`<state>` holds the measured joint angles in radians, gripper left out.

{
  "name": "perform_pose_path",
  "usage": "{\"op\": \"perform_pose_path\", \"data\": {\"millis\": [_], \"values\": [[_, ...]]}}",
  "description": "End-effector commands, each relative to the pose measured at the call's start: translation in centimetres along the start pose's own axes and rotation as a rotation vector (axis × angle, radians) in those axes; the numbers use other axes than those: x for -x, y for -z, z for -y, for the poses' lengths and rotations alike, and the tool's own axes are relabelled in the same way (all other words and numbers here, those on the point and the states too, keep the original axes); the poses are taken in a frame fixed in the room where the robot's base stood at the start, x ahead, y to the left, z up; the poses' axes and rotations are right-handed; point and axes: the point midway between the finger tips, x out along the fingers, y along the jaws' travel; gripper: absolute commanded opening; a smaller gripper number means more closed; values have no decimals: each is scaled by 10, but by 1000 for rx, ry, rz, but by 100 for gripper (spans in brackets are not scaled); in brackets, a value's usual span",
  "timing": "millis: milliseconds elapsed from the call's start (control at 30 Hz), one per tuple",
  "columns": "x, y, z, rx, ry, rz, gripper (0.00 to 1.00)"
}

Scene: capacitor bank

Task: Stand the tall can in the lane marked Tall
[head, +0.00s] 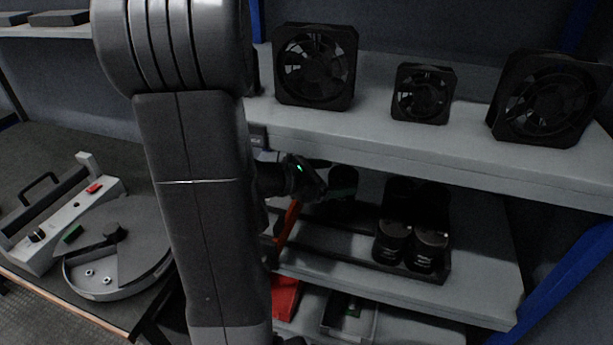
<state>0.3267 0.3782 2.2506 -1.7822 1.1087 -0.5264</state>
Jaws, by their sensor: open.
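A black tray (330,246) with raised rails stands on the middle shelf. Two dark cans with silvery markings, a left one (393,241) and a right one (427,250), stand side by side at its right end, with more dark shapes behind them. A dark cylinder (343,187) with a dim greenish band stands farther left, in shadow under the upper shelf. My gripper (322,180) reaches in from the left, close to this cylinder. It is open, but its fingers are very dark and contact cannot be told. Lane labels cannot be read, and my arm hides the tray's left end.
The upper shelf (470,150) overhangs the tray and carries fans (316,66). A red bar (288,224) stands near the tray's left end. Below are a red bin (285,297) and a grey bin (350,316). A bench with a round housing (118,250) is left. The middle shelf's right end is bare.

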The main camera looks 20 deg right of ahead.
Motion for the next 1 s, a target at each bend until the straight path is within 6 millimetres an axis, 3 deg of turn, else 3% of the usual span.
{"op": "perform_pose_path", "data": {"millis": [500,1000], "values": [[62,0,-1,0,-3,0,84],[74,0,1,1,1,-1,84]]}}
